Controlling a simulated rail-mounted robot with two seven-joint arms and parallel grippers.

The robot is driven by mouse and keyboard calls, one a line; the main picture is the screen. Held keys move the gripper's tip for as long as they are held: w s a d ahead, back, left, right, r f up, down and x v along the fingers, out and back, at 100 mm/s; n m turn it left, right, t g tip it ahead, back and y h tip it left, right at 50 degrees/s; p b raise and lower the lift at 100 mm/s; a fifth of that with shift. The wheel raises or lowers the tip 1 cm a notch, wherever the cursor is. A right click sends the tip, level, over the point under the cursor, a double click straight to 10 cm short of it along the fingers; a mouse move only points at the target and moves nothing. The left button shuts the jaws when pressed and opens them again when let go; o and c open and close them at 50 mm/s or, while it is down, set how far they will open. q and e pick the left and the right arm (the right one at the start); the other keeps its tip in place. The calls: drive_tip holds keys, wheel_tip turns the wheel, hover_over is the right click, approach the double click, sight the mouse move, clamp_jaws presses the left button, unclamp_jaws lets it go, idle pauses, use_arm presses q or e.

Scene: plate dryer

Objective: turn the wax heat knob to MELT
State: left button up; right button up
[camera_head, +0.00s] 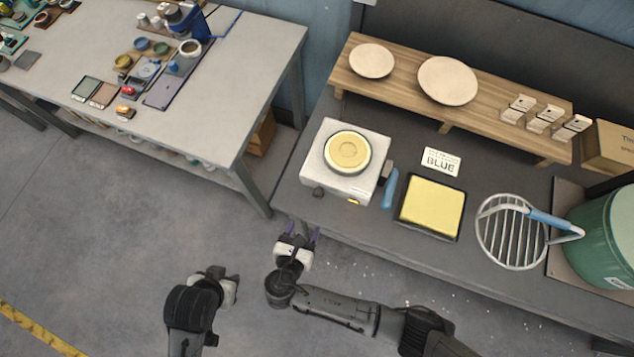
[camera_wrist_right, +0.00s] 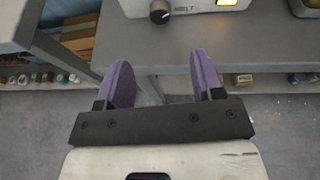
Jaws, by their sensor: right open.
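The wax heater is a white box (camera_head: 313,167) with a round pot of yellow wax (camera_head: 347,152) on top, standing at the left end of the dark table. Its dark heat knob (camera_head: 318,192) is on the front face near the left corner. In the right wrist view the knob (camera_wrist_right: 160,11) is at the top, below a partly cut-off label, with a lit yellow display (camera_wrist_right: 227,2) to its right. My right gripper (camera_head: 298,238) is open and empty, in front of the table edge and short of the knob. My left gripper (camera_head: 230,285) is lower left, over the floor; its jaws are unclear.
A blue-handled tool (camera_head: 390,188) and a tray of yellow wax (camera_head: 433,205) lie right of the heater. A wire rack (camera_head: 511,232) and green drum (camera_head: 607,235) stand farther right. A wooden shelf (camera_head: 400,88) runs behind. A grey table (camera_head: 215,95) stands left, beyond a gap.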

sight(317, 197)
drive_tip(key=b+x, duration=0.1)
drive_tip(key=x, duration=1.1)
drive_tip(key=shift+w+d+f, duration=0.15)
drive_tip(key=shift+d+f, duration=0.05)
drive_tip(key=shift+c, duration=0.2)
drive_tip(key=c, duration=0.9)
drive_tip(key=shift+o, duration=0.2)
drive_tip(key=shift+m, duration=0.3)
drive_tip(key=shift+m+y, duration=0.5)
drive_tip(key=shift+m, duration=0.1)
